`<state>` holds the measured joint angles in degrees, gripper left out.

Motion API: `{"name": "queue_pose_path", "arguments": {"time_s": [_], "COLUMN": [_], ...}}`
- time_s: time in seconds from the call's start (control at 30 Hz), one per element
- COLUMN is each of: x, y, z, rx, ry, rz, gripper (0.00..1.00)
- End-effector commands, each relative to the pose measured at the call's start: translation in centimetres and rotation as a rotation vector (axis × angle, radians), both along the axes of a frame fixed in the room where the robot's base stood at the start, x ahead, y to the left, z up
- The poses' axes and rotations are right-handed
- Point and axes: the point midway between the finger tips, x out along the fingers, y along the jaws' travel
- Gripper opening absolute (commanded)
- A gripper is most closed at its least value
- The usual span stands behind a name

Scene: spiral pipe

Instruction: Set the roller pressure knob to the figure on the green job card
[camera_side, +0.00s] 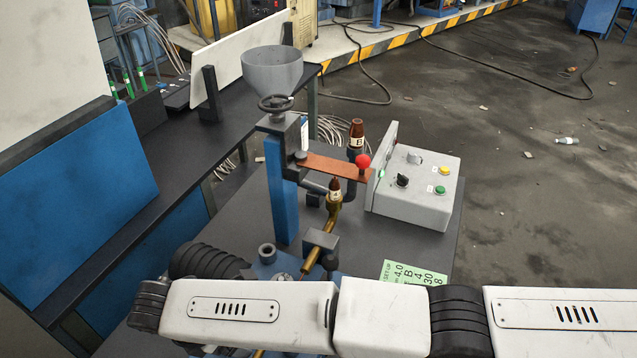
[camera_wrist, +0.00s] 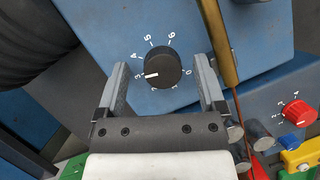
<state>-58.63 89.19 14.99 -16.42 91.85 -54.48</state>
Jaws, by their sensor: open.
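In the wrist view a black round knob (camera_wrist: 164,68) sits on a blue panel. Its white mark points left, at the 3 on a printed scale; a 4, 5, 6 and 0 can also be read around it. My gripper (camera_wrist: 159,64) is open, with one finger on each side of this knob; I cannot tell whether they touch it. The green job card (camera_side: 410,274) lies on the dark table in the side view. My arm hides the gripper and knob there.
A red knob (camera_wrist: 295,112) with its own scale is at the right in the wrist view, near a brass tube (camera_wrist: 220,45). In the side view a grey control box (camera_side: 417,194), a red-balled lever (camera_side: 335,168) and a hopper (camera_side: 272,70) stand behind my arm.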

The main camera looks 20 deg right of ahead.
Motion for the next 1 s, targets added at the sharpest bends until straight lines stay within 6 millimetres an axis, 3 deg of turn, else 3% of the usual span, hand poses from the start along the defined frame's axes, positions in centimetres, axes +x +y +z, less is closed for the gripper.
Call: {"name": "queue_pose_path", "arguments": {"time_s": [0.53, 1.0], "x": [-0.16, -0.29], "y": [-0.09, -0.13], "z": [0.12, 0.07], "rx": [0.001, -0.001], "ry": [0.001, 0.001], "rz": [0.137, 0.387], "gripper": [0.89, 0.89]}}
